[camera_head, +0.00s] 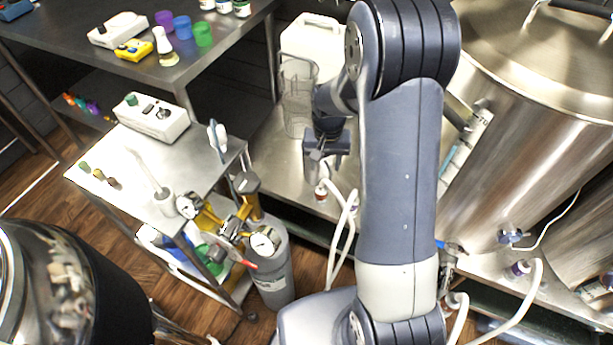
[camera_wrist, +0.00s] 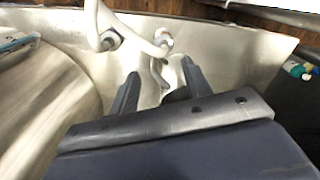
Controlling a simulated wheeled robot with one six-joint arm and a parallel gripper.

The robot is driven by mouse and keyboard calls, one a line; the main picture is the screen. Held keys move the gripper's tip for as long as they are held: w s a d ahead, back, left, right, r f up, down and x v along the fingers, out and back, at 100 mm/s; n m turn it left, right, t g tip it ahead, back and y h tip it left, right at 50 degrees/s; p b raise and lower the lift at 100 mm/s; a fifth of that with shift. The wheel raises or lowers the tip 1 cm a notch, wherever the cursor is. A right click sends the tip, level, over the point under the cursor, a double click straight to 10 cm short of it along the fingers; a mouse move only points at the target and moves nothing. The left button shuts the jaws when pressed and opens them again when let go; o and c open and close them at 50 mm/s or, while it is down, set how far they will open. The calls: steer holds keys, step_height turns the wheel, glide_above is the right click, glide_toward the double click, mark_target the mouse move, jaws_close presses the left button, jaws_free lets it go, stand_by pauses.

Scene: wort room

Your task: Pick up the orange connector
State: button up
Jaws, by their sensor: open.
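My gripper (camera_head: 319,168) hangs over the steel bench, left of the big kettle. In the wrist view its two dark fingers (camera_wrist: 160,82) are apart, with nothing clearly held between them. I cannot tell for sure which is the orange connector.
A clear pitcher (camera_head: 298,100) and a white jerrycan (camera_head: 312,42) stand behind my gripper. The large steel kettle (camera_head: 540,120) is at the right. White hoses (camera_head: 337,240) run off the bench's front edge. A gas cylinder with gauges (camera_head: 272,270) stands in front of the bench.

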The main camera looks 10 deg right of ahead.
glide_above(322, 185)
step_height(322, 185, down, 5)
steer(key=shift+f, duration=0.2)
steer(key=shift+f+b, duration=0.4)
steer(key=shift+f, duration=2.5)
steer(key=shift+c, duration=0.4)
jaws_close()
